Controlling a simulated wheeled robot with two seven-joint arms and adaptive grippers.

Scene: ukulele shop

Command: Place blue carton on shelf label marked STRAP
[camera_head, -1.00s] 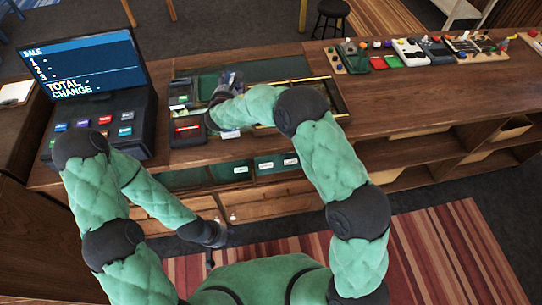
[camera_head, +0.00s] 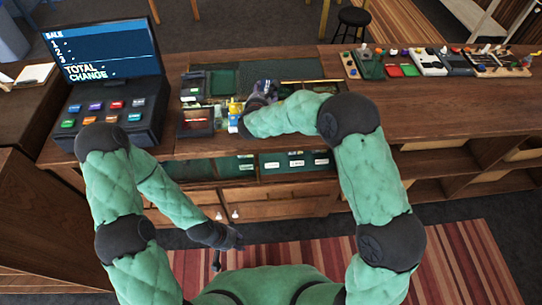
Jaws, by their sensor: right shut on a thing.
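My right gripper (camera_head: 263,90) is over the back part of the counter display, its forearm reaching in from the right. It is shut on a small bluish thing, mostly hidden by the gripper; I cannot tell for sure that this is the blue carton. A small blue and white item (camera_head: 234,125) stands left of my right wrist, with a yellow one behind it. My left gripper (camera_head: 217,260) hangs low in front of the counter, apart from everything; its fingers are too small to read. White shelf labels (camera_head: 297,163) show under the counter's front edge, their print unreadable.
A till (camera_head: 115,115) with a screen stands on the counter's left. A black tray (camera_head: 195,121) is left of my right wrist. Pedals and small parts (camera_head: 430,62) line the back right. The counter (camera_head: 450,100) before them is clear.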

